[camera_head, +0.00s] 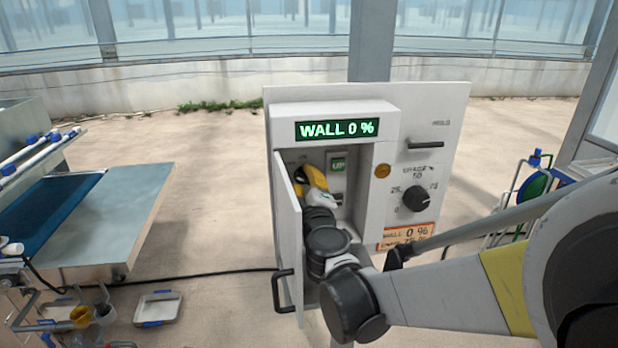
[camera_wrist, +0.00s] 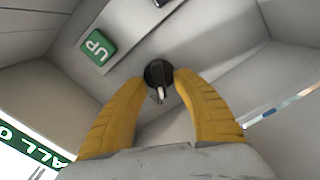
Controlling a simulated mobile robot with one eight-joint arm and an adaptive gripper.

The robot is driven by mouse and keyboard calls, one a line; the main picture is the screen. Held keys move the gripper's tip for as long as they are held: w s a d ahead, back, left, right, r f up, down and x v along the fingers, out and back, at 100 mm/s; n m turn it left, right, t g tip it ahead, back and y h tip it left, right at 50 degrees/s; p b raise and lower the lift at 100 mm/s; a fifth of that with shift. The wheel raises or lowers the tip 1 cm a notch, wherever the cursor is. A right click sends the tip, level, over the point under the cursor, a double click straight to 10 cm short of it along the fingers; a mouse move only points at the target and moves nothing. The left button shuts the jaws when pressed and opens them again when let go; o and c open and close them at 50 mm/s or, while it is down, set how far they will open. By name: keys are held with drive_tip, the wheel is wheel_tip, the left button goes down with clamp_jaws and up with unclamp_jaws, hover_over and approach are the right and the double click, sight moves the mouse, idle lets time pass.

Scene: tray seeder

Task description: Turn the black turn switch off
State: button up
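A round black turn switch (camera_wrist: 156,72) with a pale pointer shows in the wrist view, on the inner wall of an open box. My gripper (camera_wrist: 159,82) is open, its two yellow fingers on either side of the switch; I cannot tell whether they touch it. In the head view my gripper (camera_head: 312,180) is inside the box, behind the open door, and hides the switch there. The box (camera_head: 290,110) is white with a green display reading "WALL 0 %". Another black knob (camera_head: 415,198), with a scale around it, is on the front panel.
The open door (camera_head: 287,235) with a black handle (camera_head: 283,291) stands left of my arm. A green "UP" sign (camera_wrist: 98,46) is beside the switch. A black lever (camera_head: 425,145) sits on the panel.

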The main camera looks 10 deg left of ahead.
idle(0.4)
drive_tip(key=m, duration=0.6)
drive_tip(key=shift+d+r, duration=0.1)
drive_tip(key=m, duration=0.6)
drive_tip(key=shift+d, duration=0.1)
drive_tip(key=p+v, duration=0.2)
drive_tip(key=v, duration=0.6)
drive_tip(key=d+m+g+h, duration=0.25)
drive_tip(key=d+h, duration=0.35)
drive_tip(key=d, duration=0.8)
drive_tip(key=s+d+f+m+g+h, duration=0.1)
drive_tip(key=s+d+f+m+g, duration=0.1)
drive_tip(key=s+d, duration=0.8)
drive_tip(key=shift+d+f+g+h, duration=0.3)
drive_tip(key=shift+d+f+g, duration=0.45)
drive_tip(key=shift+g, duration=0.1)
drive_tip(key=shift+a, duration=0.1)
